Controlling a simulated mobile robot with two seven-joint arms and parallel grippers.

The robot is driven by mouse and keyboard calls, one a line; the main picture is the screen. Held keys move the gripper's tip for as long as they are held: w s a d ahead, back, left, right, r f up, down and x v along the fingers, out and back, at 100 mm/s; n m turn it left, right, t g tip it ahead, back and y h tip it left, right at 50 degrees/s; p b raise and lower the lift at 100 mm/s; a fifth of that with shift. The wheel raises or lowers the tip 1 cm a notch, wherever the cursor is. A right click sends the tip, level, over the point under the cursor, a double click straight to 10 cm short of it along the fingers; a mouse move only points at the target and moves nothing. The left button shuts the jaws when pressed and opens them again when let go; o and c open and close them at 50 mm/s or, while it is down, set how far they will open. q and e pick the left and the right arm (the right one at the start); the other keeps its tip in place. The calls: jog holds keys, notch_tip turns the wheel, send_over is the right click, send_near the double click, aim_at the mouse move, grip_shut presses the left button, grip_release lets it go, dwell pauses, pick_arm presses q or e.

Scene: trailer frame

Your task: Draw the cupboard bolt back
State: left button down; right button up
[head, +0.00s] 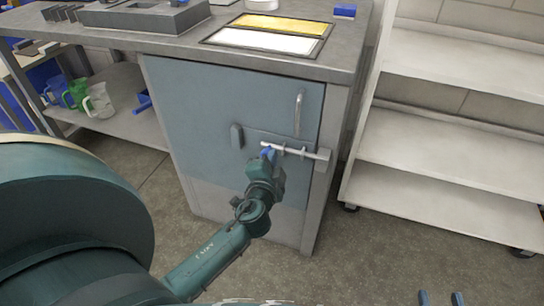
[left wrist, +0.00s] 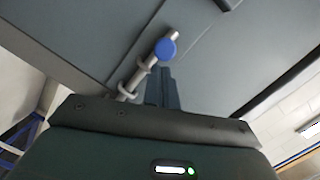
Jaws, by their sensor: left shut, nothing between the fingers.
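The cupboard door (head: 215,110) is blue-grey and shut, with a vertical handle (head: 298,116). The bolt (head: 292,150) is a pale rod lying across the door in ring guides. Its right end reaches the keeper (head: 323,157) on the right post. A blue knob (head: 267,150) is at its left end; it also shows in the left wrist view (left wrist: 166,49). My left gripper (head: 267,160) is shut and empty, its fingers (left wrist: 163,88) right beside the knob; I cannot tell if they touch. Two blue fingertips of my right gripper (head: 440,298) show apart at the bottom edge.
The worktop (head: 150,45) above carries a grey holder (head: 150,18), a yellow and white panel (head: 268,34) and a blue block (head: 344,11). White shelving (head: 440,165) on castors stands right. Jugs (head: 98,103) stand on a shelf at left. The floor in front is clear.

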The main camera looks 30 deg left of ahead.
dwell(0.4)
pick_arm(q)
jog(key=a, duration=0.2)
jog(key=s+a, duration=0.1)
jog(key=a, duration=0.2)
jog(key=shift+s, duration=0.1)
